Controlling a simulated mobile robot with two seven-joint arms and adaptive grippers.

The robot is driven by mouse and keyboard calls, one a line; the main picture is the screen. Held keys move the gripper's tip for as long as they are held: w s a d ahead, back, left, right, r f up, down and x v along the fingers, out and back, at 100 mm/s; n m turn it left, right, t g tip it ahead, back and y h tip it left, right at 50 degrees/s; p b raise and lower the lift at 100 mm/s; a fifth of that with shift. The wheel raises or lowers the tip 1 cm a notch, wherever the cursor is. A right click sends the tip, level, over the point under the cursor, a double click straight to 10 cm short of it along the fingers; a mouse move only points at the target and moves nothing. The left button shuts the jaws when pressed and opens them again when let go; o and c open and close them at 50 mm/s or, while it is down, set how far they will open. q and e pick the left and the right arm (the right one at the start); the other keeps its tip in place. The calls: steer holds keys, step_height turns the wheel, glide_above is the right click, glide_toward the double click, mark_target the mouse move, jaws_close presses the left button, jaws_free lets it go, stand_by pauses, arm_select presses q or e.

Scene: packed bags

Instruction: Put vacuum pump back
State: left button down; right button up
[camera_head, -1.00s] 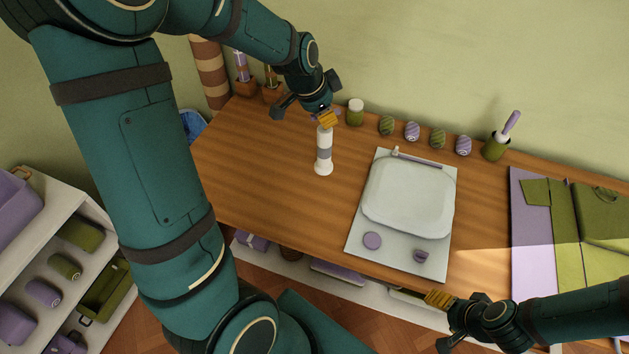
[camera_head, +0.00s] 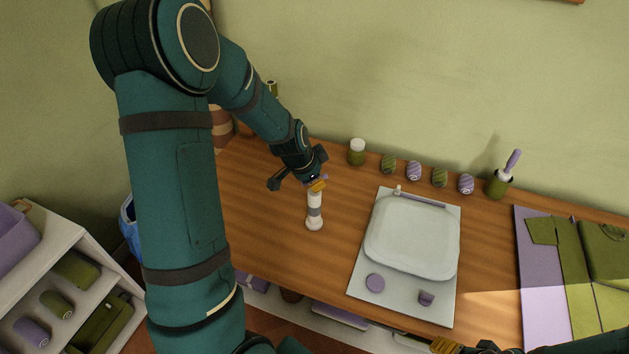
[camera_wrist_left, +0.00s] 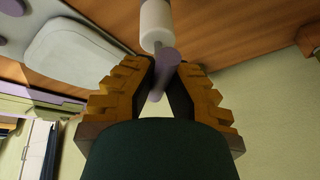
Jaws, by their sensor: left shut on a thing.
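The vacuum pump (camera_head: 314,211) is a white cylinder with a grey band, a wider foot and a purple handle on top. It is upright over the left part of the wooden table; I cannot tell whether its foot touches the wood. My left gripper (camera_head: 318,184) is shut on the handle. In the left wrist view the purple handle (camera_wrist_left: 165,66) lies between my yellow fingertips, with the white pump body (camera_wrist_left: 155,24) beyond. My right gripper (camera_head: 445,345) is only partly visible at the bottom edge, and its opening is unclear.
A green jar (camera_head: 356,153), several striped rolls (camera_head: 414,170) and a green cup (camera_head: 497,187) line the back. Folded fabric (camera_head: 543,290) lies at right. Bare wood surrounds the pump.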

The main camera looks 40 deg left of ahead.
arm_select(q)
steer(key=shift+f, duration=0.1)
steer(key=c, duration=1.1)
jaws_free()
